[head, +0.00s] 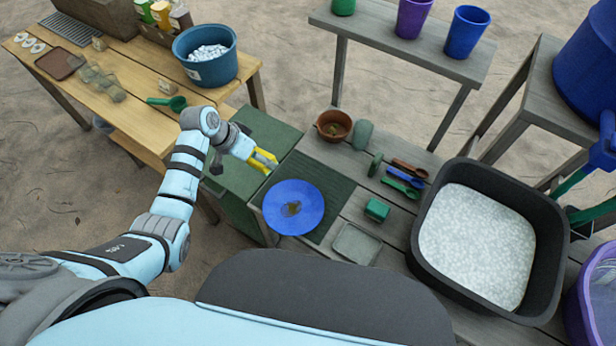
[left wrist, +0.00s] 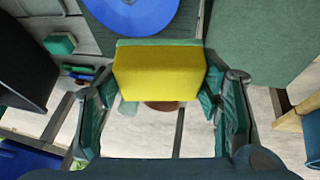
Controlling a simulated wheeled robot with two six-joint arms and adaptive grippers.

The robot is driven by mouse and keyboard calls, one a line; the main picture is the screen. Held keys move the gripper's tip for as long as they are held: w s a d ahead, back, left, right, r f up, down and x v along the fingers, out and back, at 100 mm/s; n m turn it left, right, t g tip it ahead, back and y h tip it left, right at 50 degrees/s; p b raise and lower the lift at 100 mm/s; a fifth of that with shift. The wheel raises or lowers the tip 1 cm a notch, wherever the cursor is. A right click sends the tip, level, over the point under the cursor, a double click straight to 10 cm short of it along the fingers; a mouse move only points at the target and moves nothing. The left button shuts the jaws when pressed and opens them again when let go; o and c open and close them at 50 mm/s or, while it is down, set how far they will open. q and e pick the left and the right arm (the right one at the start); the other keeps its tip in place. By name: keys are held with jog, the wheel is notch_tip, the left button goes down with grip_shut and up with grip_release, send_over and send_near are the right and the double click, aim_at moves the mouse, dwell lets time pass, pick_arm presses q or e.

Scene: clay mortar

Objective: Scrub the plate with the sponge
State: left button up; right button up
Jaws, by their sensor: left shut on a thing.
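A round blue plate (head: 275,213) with a brown smear at its middle lies on a dark green ribbed mat (head: 336,190) on the wooden counter. Part of the plate (left wrist: 135,14) shows at the top of the left wrist view. My left gripper (head: 261,160) is just beyond the plate's upper left edge in the head view. It is shut on the yellow sponge (left wrist: 158,80), which has a thin green layer and sits between both fingers. The sponge appears apart from the plate. My right gripper is not in view.
A green block (head: 377,209), a grey dish (head: 356,244), utensils (head: 405,180) and a brown pot (head: 333,125) stand around the mat. A large black basin (head: 538,290) of pale bubbly filling is at right. A wooden table (head: 130,113) with a blue tub (head: 182,48) is at left.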

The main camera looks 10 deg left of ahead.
pick_arm(q)
jog(key=s+d+f+m+g, duration=0.1)
jog(key=s+d+f+m, duration=0.1)
jog(key=d+m, duration=0.25)
jog(key=s+d+f+m+g, duration=0.1)
jog(key=s+d+f+m, duration=0.1)
jog(key=d+f+m, duration=0.3)
jog(key=f+b, duration=0.1)
jog(key=b, duration=0.2)
jog(key=d+f+b, duration=0.1)
jog(key=f+b, duration=0.1)
jog(key=b, duration=0.1)
jog(key=shift+w+d+n, duration=0.1)
jog(key=shift+w+n, duration=0.1)
jog(key=shift+n, duration=0.15)
jog(key=shift+r, duration=0.1)
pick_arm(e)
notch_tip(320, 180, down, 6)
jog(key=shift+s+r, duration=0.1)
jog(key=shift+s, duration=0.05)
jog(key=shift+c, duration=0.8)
